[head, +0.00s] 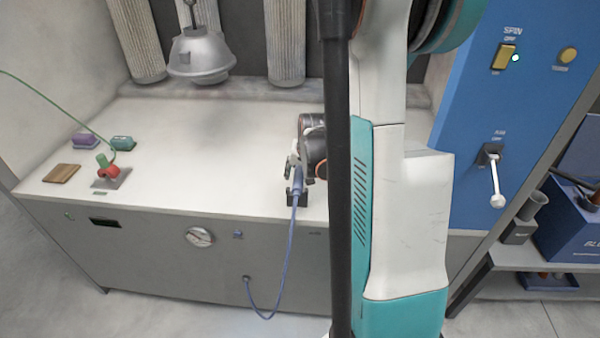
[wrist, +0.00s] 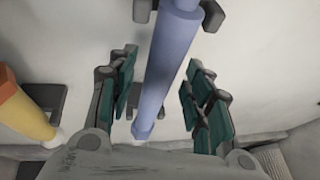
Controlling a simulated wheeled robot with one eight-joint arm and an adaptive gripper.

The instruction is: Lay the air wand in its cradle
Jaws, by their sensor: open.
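The blue air wand (wrist: 170,60) runs lengthwise between my gripper's fingers in the wrist view, with visible gaps on both sides. My gripper (wrist: 161,75) is open around it. Dark cradle prongs (wrist: 214,16) show on both sides of the wand at the top of the wrist view. I cannot tell whether the wand rests fully on them. In the head view my gripper (head: 303,160) is over the bench's front edge, above the dark cradle (head: 297,199), and the wand's blue end (head: 298,186) shows there. My arm hides part of this area.
A blue hose (head: 286,265) hangs from the wand to the bench front (head: 150,250). A red-and-green fitting (head: 107,166) with a green hose stands at the left. A yellow-and-orange object (wrist: 24,108) is left of my gripper. The bench middle is clear.

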